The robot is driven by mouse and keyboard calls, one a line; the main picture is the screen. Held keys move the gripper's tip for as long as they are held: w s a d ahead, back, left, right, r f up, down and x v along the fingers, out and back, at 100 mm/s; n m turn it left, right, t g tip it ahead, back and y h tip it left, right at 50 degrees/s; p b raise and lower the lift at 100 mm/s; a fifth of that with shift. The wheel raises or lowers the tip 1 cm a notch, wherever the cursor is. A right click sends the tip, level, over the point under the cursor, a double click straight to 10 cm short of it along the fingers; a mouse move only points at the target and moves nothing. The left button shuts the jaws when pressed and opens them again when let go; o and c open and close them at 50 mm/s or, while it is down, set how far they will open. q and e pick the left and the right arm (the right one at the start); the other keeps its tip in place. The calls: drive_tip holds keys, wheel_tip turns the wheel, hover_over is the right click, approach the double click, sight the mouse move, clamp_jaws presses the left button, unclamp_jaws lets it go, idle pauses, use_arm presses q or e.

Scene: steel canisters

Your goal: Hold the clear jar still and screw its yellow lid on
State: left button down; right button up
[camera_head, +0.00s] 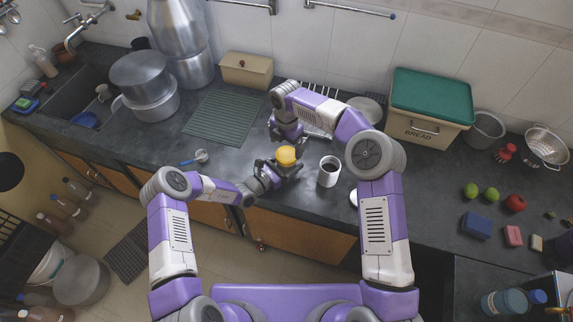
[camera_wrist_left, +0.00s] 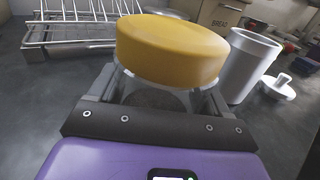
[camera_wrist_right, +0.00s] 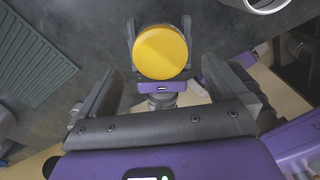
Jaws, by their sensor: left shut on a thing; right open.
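The yellow lid (camera_head: 287,155) sits on top of the clear jar (camera_wrist_left: 160,97). It looks level or nearly so in the left wrist view (camera_wrist_left: 172,48); whether its thread has caught cannot be told. My left gripper (camera_head: 279,170) is shut around the jar's body below the lid, with the jar upright on or close to the counter. My right gripper (camera_head: 288,133) is open and empty, just behind and above the lid. In the right wrist view the lid (camera_wrist_right: 160,52) lies ahead between its spread fingers, apart from them. Most of the jar is hidden by the lid and fingers.
A dish rack (camera_head: 318,118) and plate are behind. A green ribbed mat (camera_head: 222,117) lies left, with a small blue-and-white item (camera_head: 200,156) near it. A bread bin (camera_head: 428,105) stands back right.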

sight(287, 154)
wheel_tip(287, 154, down, 6)
drive_tip(key=shift+r, duration=0.1)
idle(0.4)
drive_tip(key=c, duration=1.1)
drive_tip(key=m, duration=0.2)
drive_tip(key=shift+m, duration=0.4)
drive_tip(key=shift+o, duration=0.5)
drive_tip(key=m, duration=0.5)
drive_tip(key=shift+m, duration=0.3)
